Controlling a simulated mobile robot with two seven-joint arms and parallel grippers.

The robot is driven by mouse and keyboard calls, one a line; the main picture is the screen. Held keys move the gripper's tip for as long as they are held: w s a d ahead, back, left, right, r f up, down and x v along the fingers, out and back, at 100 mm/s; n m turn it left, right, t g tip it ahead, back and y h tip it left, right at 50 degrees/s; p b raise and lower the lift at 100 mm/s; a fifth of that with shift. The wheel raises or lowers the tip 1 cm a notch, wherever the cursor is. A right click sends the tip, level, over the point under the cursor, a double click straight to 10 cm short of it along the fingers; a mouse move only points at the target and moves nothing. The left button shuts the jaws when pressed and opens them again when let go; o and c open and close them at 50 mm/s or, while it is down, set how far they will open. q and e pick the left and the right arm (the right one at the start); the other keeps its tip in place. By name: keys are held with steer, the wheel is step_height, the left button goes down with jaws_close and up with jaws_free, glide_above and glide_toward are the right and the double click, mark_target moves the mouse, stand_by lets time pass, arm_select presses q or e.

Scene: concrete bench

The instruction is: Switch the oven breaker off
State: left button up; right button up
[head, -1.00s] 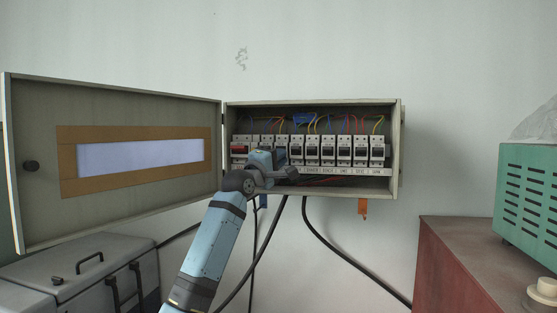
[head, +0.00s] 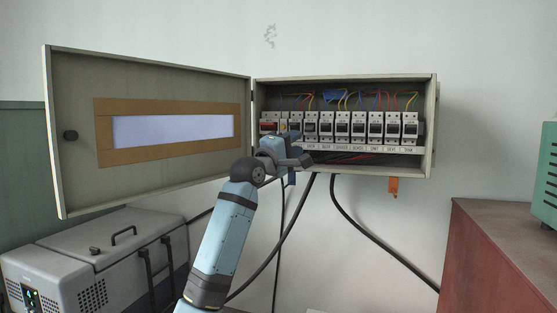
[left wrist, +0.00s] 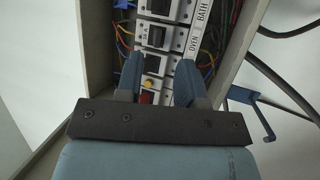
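A row of white breakers sits in the open grey breaker box (head: 345,80). In the left wrist view, an OVEN label (left wrist: 193,43) is on the white strip beside one breaker, which I take as the oven breaker (left wrist: 154,38); its lever position is too small to tell. My left gripper (head: 301,152) is in front of the row's lower left part in the head view. In the left wrist view its two fingers (left wrist: 158,78) are apart with nothing held, and the oven breaker shows beyond their tips. My right gripper is not in view.
The box door (head: 75,175) stands open to the left. A red-switched breaker (head: 267,127) is at the row's left end. Black cables (head: 375,235) hang below the box. A grey cooler (head: 100,255) is at lower left, a red cabinet (head: 500,250) at right.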

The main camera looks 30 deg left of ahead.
arm_select(q)
steer(key=b+v, duration=0.1)
steer(key=v, duration=0.6)
steer(key=shift+s, duration=0.2)
steer(key=shift+a, duration=0.1)
